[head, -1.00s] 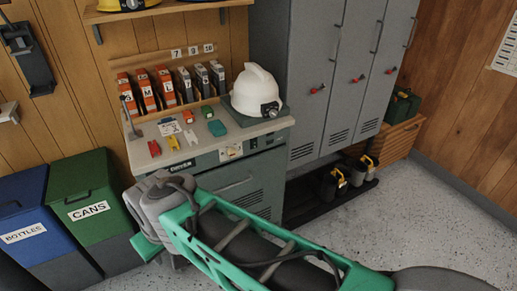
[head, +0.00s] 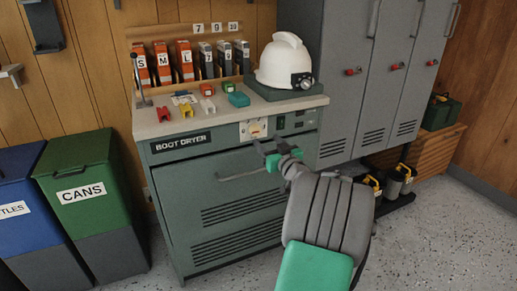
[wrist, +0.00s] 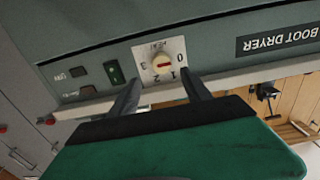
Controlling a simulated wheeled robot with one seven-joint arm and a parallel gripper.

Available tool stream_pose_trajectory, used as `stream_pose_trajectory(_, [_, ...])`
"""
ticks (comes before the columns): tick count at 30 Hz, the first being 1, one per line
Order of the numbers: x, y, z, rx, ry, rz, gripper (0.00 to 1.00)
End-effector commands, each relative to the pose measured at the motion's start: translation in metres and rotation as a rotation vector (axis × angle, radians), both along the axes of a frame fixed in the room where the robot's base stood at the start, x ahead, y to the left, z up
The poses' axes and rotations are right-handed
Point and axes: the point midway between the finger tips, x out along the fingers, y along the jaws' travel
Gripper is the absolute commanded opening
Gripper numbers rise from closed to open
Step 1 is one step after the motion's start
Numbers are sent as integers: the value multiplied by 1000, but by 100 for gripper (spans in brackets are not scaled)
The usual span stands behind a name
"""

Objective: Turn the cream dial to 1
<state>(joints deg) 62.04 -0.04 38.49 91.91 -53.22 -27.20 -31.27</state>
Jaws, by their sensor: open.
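The cream dial (wrist: 161,64) sits on a white plate with printed numbers on the front of the green-grey boot dryer (head: 180,165). A red mark crosses the dial, lying nearly level in the wrist view, between the 3 side and the 0 side; which end points is unclear. The dial also shows small in the head view (head: 257,127). My gripper (wrist: 161,88) is open and empty, its two dark fingers apart on either side below the dial in the wrist view. In the head view my gripper (head: 270,152) is just in front of the panel. I cannot tell whether it touches.
A dark switch (wrist: 114,72) sits beside the dial plate. A long bar handle (head: 240,172) crosses the dryer front below the panel. A white helmet (head: 285,62) and small coloured blocks are on top. Grey lockers (head: 350,100) stand to the right.

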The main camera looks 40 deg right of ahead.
Motion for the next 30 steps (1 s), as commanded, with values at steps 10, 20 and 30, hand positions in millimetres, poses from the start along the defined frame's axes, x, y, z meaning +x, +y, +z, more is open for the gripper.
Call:
stream_pose_trajectory(10, [61,-14,2,1,2,6,57])
stream_pose_trajectory(20, [71,-18,3,2,3,4,57])
stream_pose_trajectory(30, [71,-18,3,1,3,4,31])
